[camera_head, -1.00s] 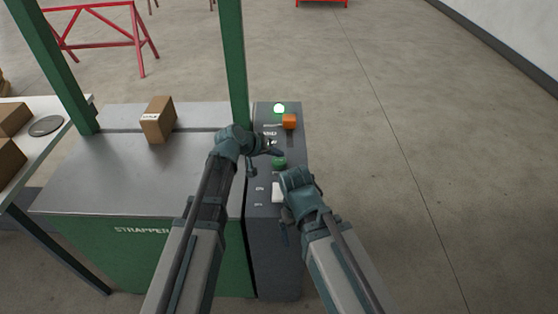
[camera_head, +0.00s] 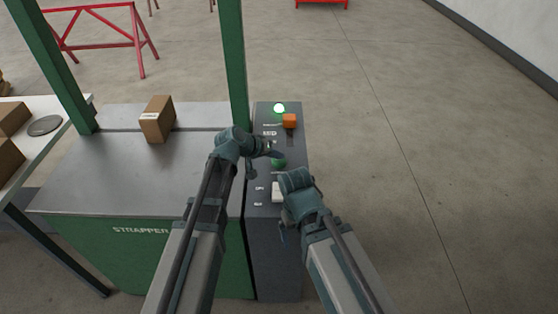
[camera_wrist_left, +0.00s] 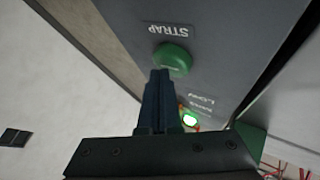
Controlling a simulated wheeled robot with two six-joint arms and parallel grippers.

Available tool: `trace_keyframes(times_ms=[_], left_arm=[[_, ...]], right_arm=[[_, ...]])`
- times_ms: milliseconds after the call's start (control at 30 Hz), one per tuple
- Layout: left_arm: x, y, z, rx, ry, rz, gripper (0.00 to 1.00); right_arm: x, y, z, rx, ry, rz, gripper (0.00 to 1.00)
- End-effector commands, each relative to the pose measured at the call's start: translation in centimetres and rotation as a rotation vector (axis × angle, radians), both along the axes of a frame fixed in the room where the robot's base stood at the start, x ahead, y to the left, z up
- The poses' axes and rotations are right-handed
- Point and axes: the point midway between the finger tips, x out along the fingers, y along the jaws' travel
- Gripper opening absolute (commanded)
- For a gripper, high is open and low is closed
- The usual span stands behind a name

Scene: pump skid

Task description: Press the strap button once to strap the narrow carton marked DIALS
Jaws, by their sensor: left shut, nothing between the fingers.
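The green strap button (camera_head: 279,163) sits on the dark control panel right of the strapper. In the left wrist view the green button (camera_wrist_left: 174,58) is beside the word STRAP. My left gripper (camera_head: 275,153) is shut and empty, its tips close to the button's edge; I cannot tell if they touch. The shut fingers also show in the left wrist view (camera_wrist_left: 161,76). A narrow brown carton (camera_head: 156,122) stands on the strapper table; its label is too small to read. My right gripper (camera_head: 283,233) is low by the panel, its fingers mostly hidden.
A lit green lamp (camera_head: 279,108) and an orange knob (camera_head: 290,121) are at the panel's far end. A white switch (camera_head: 277,193) is near my right wrist. A green post (camera_head: 233,60) rises beside the panel. More cartons (camera_head: 10,160) lie on the left table.

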Motion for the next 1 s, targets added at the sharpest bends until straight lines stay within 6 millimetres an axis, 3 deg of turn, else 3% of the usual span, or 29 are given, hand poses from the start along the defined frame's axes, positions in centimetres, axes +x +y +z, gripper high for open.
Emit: trace_keyframes(times_ms=[1000], left_arm=[[-0.01, -0.01, -0.53, 0.0, 0.001, -0.001, 0.0]], right_arm=[[0.0, 0.0, -0.52, 0.0, 0.0, 0.0, 0.95]])
